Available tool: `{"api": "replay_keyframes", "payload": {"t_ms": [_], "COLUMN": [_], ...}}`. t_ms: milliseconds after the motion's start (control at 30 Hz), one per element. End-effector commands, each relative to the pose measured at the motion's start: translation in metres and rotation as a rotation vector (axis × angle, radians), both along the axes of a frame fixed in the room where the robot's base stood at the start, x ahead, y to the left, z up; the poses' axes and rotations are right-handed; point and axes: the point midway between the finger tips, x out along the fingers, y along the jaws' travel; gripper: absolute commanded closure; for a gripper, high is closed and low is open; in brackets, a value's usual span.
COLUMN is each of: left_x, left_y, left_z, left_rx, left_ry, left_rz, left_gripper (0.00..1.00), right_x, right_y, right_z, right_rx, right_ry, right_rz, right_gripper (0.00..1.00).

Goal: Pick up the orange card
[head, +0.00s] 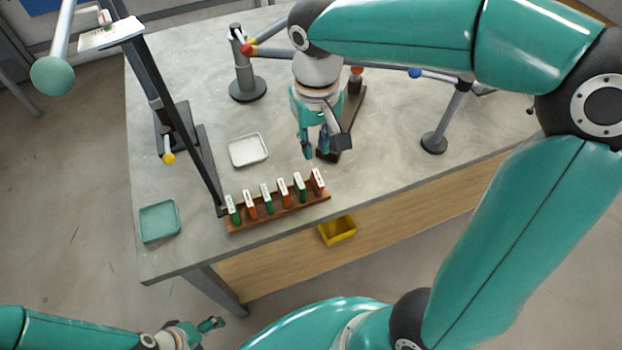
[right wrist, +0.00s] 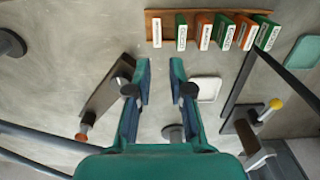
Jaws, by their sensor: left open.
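A row of upright cards with white labels stands in a brown wooden rack (head: 283,213) near the table's front edge. Orange cards (head: 284,194) alternate with green cards (head: 267,199); more than one is orange. In the right wrist view the orange cards (right wrist: 204,31) and green cards (right wrist: 181,32) stand along the top, beyond the fingertips. My right gripper (head: 315,155) is above the table behind the rack's right end, open and empty; its parted fingers also show in the right wrist view (right wrist: 161,72). My left gripper (head: 205,331) is open, low in front of the table, away from the rack.
A white tray (head: 248,151) lies behind the rack and a green tray (head: 159,221) at the left front corner. A dark slanted post (head: 188,135) rises by the rack's left end. Stands (head: 247,88) occupy the back. A yellow bin (head: 338,230) sits below the front edge.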

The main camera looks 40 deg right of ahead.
Motion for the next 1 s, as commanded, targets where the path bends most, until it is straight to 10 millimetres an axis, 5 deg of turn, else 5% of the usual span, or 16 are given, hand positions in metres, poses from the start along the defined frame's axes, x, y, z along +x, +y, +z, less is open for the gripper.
{"api": "replay_keyframes", "payload": {"t_ms": [300,1000], "left_x": [0.001,0.001], "left_y": [0.000,0.000], "left_z": [-0.004,-0.001], "left_rx": [0.000,0.000], "left_ry": [-0.001,-0.001], "left_rz": [-0.001,-0.001], "left_gripper": [0.26,0.26], "right_x": [-0.005,-0.003], "right_y": [-0.006,-0.005], "right_z": [-0.066,-0.132], "right_rx": [-0.001,0.001], "right_ry": [0.005,0.000], "right_rz": [-0.016,-0.018], "right_gripper": [0.79,0.79]}}
